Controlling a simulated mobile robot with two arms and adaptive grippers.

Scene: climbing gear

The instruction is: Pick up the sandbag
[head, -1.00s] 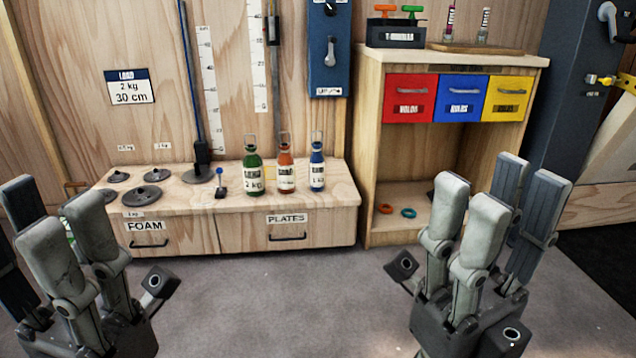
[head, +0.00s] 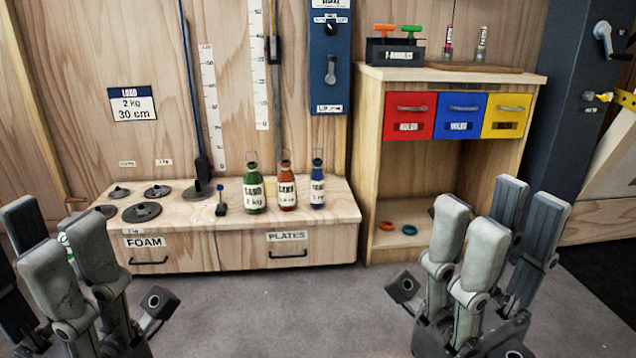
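Three upright bags with wire loops on top stand on the low wooden bench (head: 330,202): a green one (head: 254,196) marked SAND 2 kg, an orange one (head: 287,191) and a blue one (head: 318,189). The smaller labels are hard to read. My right gripper (head: 497,215) is open and empty, its fingers pointing up, in the right foreground. In the picture, the bags lie between the two grippers and farther back, touched by neither.
Dark round weight plates (head: 141,212) and a small blue-topped stand (head: 221,202) sit left of the bags. A thin blue pole (head: 190,90) rises behind. A wooden cabinet (head: 366,175) with coloured drawers stands right. Grey floor (head: 290,310) before the bench is clear.

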